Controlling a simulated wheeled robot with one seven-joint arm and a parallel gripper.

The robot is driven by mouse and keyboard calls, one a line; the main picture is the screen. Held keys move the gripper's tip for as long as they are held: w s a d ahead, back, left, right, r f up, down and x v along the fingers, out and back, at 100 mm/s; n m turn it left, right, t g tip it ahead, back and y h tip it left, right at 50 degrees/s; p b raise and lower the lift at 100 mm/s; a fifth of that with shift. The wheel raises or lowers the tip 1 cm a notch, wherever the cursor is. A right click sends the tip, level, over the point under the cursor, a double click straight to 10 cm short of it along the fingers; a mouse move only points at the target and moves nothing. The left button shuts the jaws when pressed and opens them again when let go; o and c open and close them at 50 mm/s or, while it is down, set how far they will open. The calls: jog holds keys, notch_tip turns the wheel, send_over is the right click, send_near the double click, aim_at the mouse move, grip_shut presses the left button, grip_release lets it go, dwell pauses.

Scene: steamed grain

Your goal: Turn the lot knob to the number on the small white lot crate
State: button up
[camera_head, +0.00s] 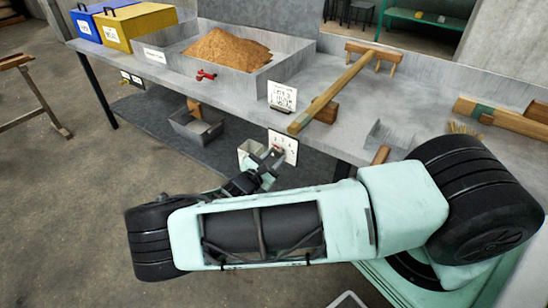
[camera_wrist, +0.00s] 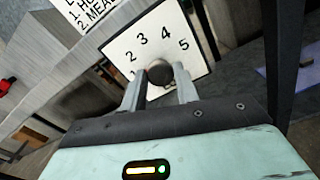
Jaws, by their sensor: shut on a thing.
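The lot knob (camera_wrist: 160,72) is a dark round knob on a white dial plate (camera_wrist: 177,22). Numbers 2 to 5 read clearly around it; 1 is partly hidden by a finger. My gripper (camera_wrist: 159,77) is shut on the knob, one finger on each side. I cannot tell which number the knob points to. In the head view the dial plate (camera_head: 289,143) hangs at the table's front edge, with my gripper (camera_head: 274,153) at it.
The grey table (camera_head: 340,120) bears a grain-filled tray (camera_head: 292,62), a printed sign (camera_head: 282,96) and a long wooden rake (camera_head: 340,86). Blue (camera_head: 88,28) and yellow (camera_head: 120,42) boxes stand at its far left. A grey bin (camera_head: 196,130) is below.

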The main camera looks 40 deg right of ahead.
jog(key=shift+f, duration=0.1)
jog(key=o, duration=0.9)
jog(key=shift+o, duration=0.2)
jog(key=shift+a, duration=0.15)
jog(key=b+v, duration=0.1)
jog(key=v, duration=1.6)
jog(key=shift+s, duration=0.1)
